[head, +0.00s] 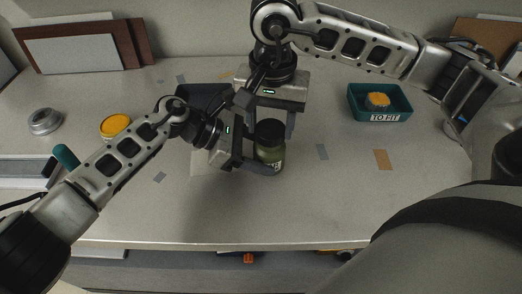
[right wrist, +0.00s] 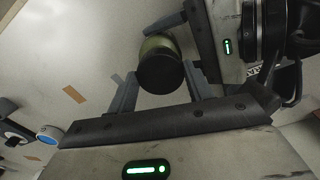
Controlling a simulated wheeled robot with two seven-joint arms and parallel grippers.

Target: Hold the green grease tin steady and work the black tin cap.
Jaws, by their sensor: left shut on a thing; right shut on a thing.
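The green grease tin (head: 270,158) stands upright near the middle of the table, with its black tin cap (head: 270,130) on top. My left gripper (head: 266,163) comes in from the left and is shut on the tin's body, low down. My right gripper (head: 271,125) points down from above and is shut on the cap, one finger on each side. In the right wrist view the cap (right wrist: 161,74) sits between the fingers, and the green tin (right wrist: 155,46) shows behind it. My grippers partly hide the tin.
A teal tray (head: 379,117) marked "TO FIT" stands at the right with an orange-topped tin (head: 377,99) in it. A dark tray (head: 203,91) lies behind my left gripper. A yellow-topped tin (head: 115,125) and a silver round part (head: 44,121) are at the left.

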